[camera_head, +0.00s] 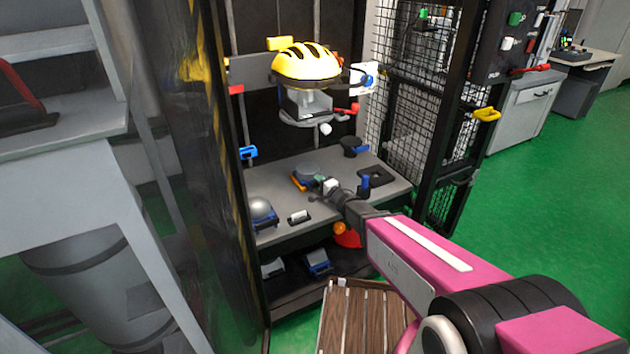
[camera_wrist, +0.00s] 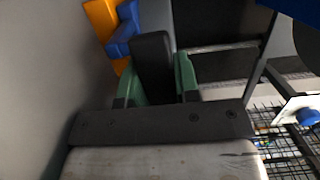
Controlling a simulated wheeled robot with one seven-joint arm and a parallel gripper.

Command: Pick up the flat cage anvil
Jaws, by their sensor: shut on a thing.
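The flat cage anvil (camera_head: 308,170) is a low piece with a round grey top and orange and blue parts at its base, at the middle of the grey bench in the tower. My gripper (camera_head: 324,185) is at its near right side. In the wrist view, my green fingers (camera_wrist: 158,78) are shut on a dark upright block between them, which seems to be part of the anvil. Blue (camera_wrist: 122,35) and orange parts show just left of it. Whether the anvil still touches the bench cannot be told.
A domed anvil (camera_head: 262,210) and a white cylinder (camera_head: 299,216) are at the front left. A black piece (camera_head: 352,146) stands behind. Mesh door (camera_head: 405,110) is right; a wooden slatted top (camera_head: 365,318) is below.

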